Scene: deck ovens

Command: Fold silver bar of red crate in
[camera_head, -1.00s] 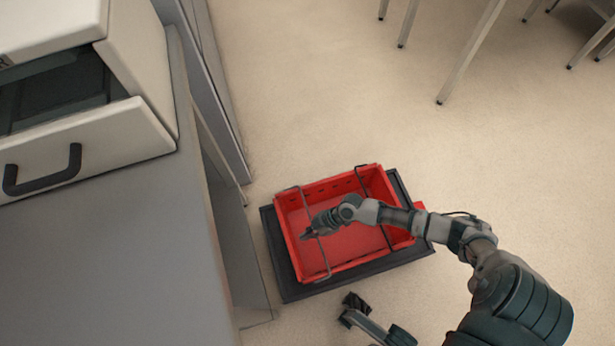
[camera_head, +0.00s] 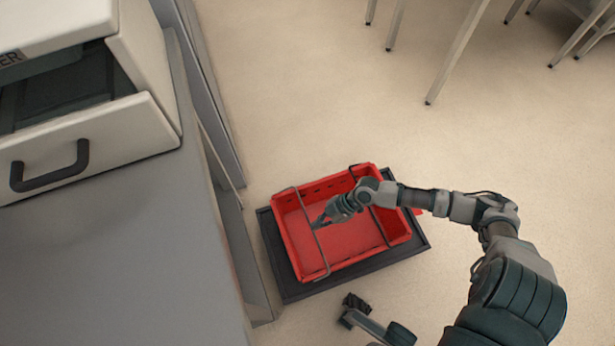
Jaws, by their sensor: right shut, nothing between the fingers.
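The red crate (camera_head: 338,268) is open and empty, on a dark base on the floor. One silver bar (camera_head: 307,217) crosses its left part, running from the far rim to the near rim. A second silver bar (camera_head: 383,232) crosses its right part and is partly hidden behind my right arm. My right gripper (camera_head: 317,225) reaches in from the right over the crate. It is shut and empty, with its fingertips at the left bar's middle; whether they touch it I cannot tell.
The dark base (camera_head: 289,286) sticks out around the crate. A grey counter (camera_head: 110,250) with a white open drawer (camera_head: 90,148) stands at the left. Metal legs (camera_head: 457,52) stand at the top right. The floor right of the crate is clear.

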